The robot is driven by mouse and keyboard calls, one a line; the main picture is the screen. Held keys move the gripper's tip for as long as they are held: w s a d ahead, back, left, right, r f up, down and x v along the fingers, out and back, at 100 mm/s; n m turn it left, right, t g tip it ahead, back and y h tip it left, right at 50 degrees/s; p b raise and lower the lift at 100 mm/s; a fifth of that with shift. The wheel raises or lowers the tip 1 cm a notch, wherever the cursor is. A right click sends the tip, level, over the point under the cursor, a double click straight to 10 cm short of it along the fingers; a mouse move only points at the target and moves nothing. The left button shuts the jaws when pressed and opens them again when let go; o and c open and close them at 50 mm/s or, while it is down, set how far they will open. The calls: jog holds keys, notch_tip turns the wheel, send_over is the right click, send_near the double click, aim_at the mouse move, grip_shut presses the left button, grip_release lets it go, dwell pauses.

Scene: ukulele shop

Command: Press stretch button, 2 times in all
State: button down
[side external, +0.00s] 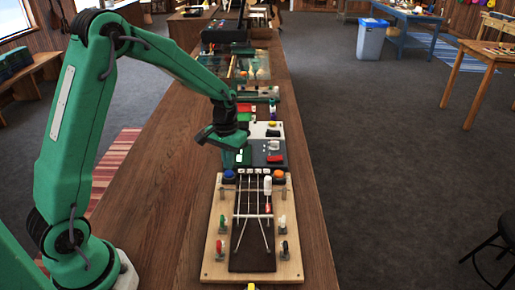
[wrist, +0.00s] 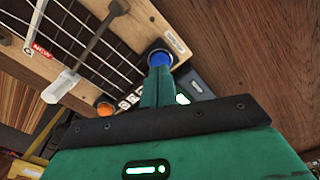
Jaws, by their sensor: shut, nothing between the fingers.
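A blue round button (side external: 229,176) sits at the back left corner of a wooden board (side external: 211,240) with strings. An orange button (side external: 279,175) sits at its back right corner. In the wrist view the blue button (wrist: 160,57) has a small label beside it, too small to read, and the orange button (wrist: 104,109) lies lower left. I cannot tell by label which is the stretch button. My gripper (side external: 229,163) is shut and empty, close to the blue button. In the wrist view its fingertips (wrist: 160,69) overlap the button's near edge; contact is unclear.
A white-capped lever (side external: 267,184) stands between the buttons, near the orange one. Several coloured tuning pegs line the board's sides. Dark and white panels with small parts (side external: 268,152) lie behind the board. The wooden bench (side external: 165,200) is bare to the left.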

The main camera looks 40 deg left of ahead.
jog(key=shift+f, duration=1.1)
dwell(0.6)
jog(key=shift+r, duration=3.75)
jog(key=shift+r, duration=0.15)
jog(key=s+d+r+m+t, duration=0.1)
jog(key=s+d+r+t, duration=0.25)
jog(key=s+r, duration=0.6)
jog(key=s+d+r+m+t, duration=0.2)
jog(key=s+d+r, duration=0.1)
jog(key=s, duration=0.9)
jog(key=shift+s+r, duration=0.15)
